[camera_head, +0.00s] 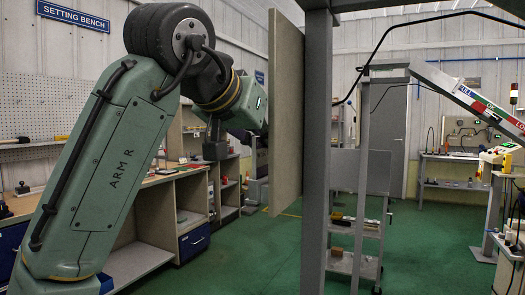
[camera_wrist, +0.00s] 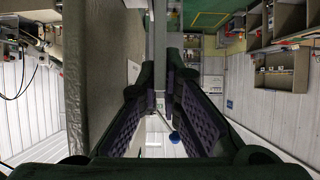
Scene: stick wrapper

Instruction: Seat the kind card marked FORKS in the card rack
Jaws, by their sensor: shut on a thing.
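My gripper (camera_wrist: 163,82) shows in the wrist view as two dark fingers with purple ribbed pads that converge toward the middle. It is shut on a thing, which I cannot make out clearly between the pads. In the head view my arm reaches behind a large upright grey panel (camera_head: 286,110), and the end of my gripper is hidden there. The same panel seems to stand close along the left of my fingers in the wrist view (camera_wrist: 105,75). I cannot make out a card marked FORKS or the card rack in either view.
A grey post (camera_head: 317,150) stands beside the panel. Wooden benches with shelves (camera_head: 160,250) line the left wall under a SETTING BENCH sign (camera_head: 72,15). A shelf cart (camera_head: 352,228) stands behind the post. The green floor (camera_head: 250,262) between benches and post is clear.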

